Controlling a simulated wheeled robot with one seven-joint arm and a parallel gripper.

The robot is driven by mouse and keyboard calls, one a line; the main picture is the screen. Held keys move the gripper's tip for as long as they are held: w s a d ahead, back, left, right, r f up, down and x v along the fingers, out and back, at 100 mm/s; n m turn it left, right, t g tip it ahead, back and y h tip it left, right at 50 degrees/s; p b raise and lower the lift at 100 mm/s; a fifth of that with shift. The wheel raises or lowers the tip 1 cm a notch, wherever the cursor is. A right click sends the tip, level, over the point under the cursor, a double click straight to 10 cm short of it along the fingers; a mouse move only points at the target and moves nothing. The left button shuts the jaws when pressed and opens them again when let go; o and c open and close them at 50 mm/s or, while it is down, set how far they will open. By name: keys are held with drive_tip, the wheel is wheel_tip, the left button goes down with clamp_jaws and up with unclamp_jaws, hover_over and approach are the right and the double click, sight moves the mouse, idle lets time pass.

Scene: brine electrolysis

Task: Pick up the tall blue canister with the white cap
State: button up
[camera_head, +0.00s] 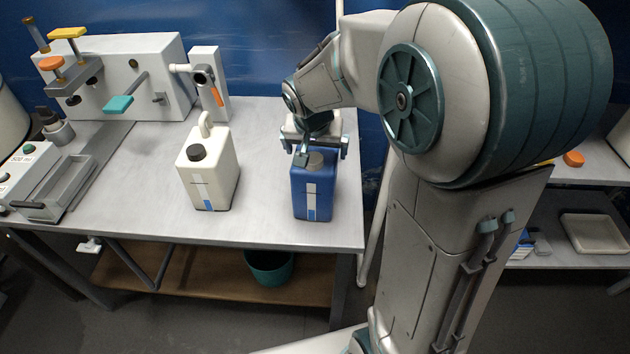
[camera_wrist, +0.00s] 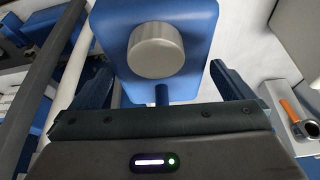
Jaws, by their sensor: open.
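The tall blue canister (camera_head: 313,194) stands upright on the bench near its right end, with a pale label strip on its front. Its round cap (camera_head: 315,161) looks light grey. In the wrist view the blue canister (camera_wrist: 196,18) and its cap (camera_wrist: 156,50) fill the top middle. My gripper (camera_head: 316,148) is at the canister's top in the head view and hides part of it. In the wrist view my gripper's two fingers (camera_wrist: 162,88) are spread apart, one towards each side of the canister. I cannot tell whether they touch it.
A white jug (camera_head: 208,175) with a dark cap stands left of the blue canister, with a gap between. A white machine (camera_head: 118,80) and a white stand (camera_head: 209,85) are at the back left. The bench (camera_head: 262,222) ends just right of the canister. A blue wall is behind.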

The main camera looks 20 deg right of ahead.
drive_tip(key=shift+x, duration=1.05)
drive_tip(key=c, duration=1.5)
drive_tip(key=shift+w+r, duration=0.1)
drive_tip(key=shift+c, duration=1.3)
